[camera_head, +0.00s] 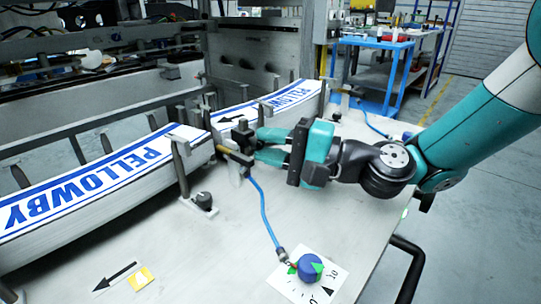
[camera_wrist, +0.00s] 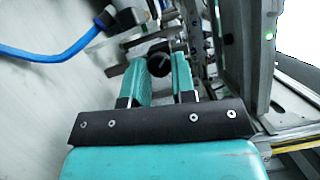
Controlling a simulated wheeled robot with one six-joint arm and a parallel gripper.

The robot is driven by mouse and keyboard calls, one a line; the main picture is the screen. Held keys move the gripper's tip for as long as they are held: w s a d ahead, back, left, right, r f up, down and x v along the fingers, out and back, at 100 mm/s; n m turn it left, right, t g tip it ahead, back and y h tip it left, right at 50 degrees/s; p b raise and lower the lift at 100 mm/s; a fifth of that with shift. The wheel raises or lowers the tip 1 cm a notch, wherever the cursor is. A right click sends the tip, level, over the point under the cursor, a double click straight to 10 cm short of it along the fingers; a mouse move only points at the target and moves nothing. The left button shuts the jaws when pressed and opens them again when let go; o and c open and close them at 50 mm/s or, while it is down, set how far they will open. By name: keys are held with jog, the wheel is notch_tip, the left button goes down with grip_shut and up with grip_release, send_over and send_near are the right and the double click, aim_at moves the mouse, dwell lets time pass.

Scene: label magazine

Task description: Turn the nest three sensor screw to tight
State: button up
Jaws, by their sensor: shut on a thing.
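My gripper (camera_head: 258,146) reaches in from the right over the steel table, its teal fingers at a small dark sensor mount. In the wrist view its fingertips (camera_wrist: 162,62) are closed on a round black screw knob (camera_wrist: 158,55), one finger on each side. The knob's turn position cannot be read, and no nest number shows. A brass-coloured sensor (camera_head: 236,156) with a blue cable (camera_head: 264,208) sits just below and left of the fingers. The same cable shows at left in the wrist view (camera_wrist: 50,56).
Two PELLOWBY label stacks (camera_head: 80,185) (camera_head: 285,98) lie between posts and rails. Another black knob (camera_head: 204,198) stands on the table at front left. A blue dial (camera_head: 311,266) on a white scale card sits at front right. The table between is mostly clear. A blue cart (camera_head: 378,44) stands behind.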

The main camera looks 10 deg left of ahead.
jog(key=shift+f+m+y+b, duration=0.3)
jog(key=shift+m+b, duration=0.3)
jog(key=shift+b, duration=0.4)
jog(key=shift+r+m+b, duration=0.15)
jog(key=shift+m+b, duration=0.15)
jog(key=o, duration=0.7)
jog(key=shift+c, duration=0.2)
jog(key=shift+r, duration=0.15)
